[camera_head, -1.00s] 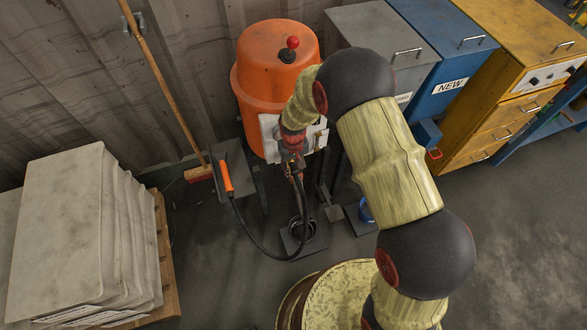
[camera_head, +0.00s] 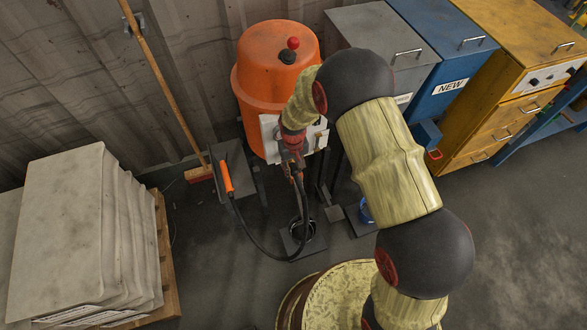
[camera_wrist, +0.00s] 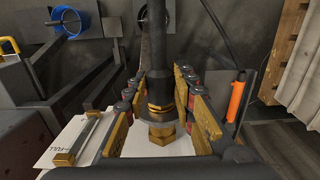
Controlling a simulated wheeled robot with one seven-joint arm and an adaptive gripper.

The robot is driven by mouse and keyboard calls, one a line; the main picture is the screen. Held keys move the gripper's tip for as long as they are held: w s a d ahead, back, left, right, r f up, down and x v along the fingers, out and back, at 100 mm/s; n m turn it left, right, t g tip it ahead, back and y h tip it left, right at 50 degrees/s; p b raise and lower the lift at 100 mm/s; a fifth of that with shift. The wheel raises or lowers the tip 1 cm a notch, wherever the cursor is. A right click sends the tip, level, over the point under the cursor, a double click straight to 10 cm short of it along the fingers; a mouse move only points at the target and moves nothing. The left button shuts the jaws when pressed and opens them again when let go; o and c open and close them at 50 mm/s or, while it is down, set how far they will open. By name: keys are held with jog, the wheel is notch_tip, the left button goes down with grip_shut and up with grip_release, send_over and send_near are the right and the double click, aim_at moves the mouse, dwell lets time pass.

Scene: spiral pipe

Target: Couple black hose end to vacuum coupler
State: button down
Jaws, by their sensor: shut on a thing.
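My gripper (camera_head: 293,165) is at the front of the orange vacuum drum (camera_head: 262,85), close to its white plate (camera_head: 268,128). In the wrist view my gripper's fingers (camera_wrist: 162,108) are shut on the black hose end (camera_wrist: 158,80), one finger on each side. Below the dark collar shows a brass hex fitting (camera_wrist: 162,136), in front of the white plate (camera_wrist: 120,145). I cannot tell whether this hex belongs to the hose end or the vacuum coupler, or whether the two are joined. The black hose (camera_head: 243,225) hangs and loops left to an orange handle (camera_head: 227,177).
A grey stand (camera_head: 236,160) is beside the orange handle. A broom (camera_head: 165,85) leans on the wall. Stacked pale sacks (camera_head: 65,225) stand on a pallet at left. Grey, blue and yellow cabinets (camera_head: 480,60) stand at right.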

jog(key=shift+w+a+r, duration=0.2)
jog(key=shift+w+r, duration=0.1)
jog(key=shift+w, duration=0.4)
jog(key=c, duration=1.7)
grip_release()
jog(key=shift+o, duration=1.2)
jog(key=shift+s+f, duration=0.1)
jog(key=shift+f, duration=0.05)
jog(key=shift+o, duration=0.3)
jog(key=shift+s+d, duration=0.1)
jog(key=shift+s, duration=0.05)
jog(key=shift+f, duration=0.1)
notch_tip(320, 180, up, 12)
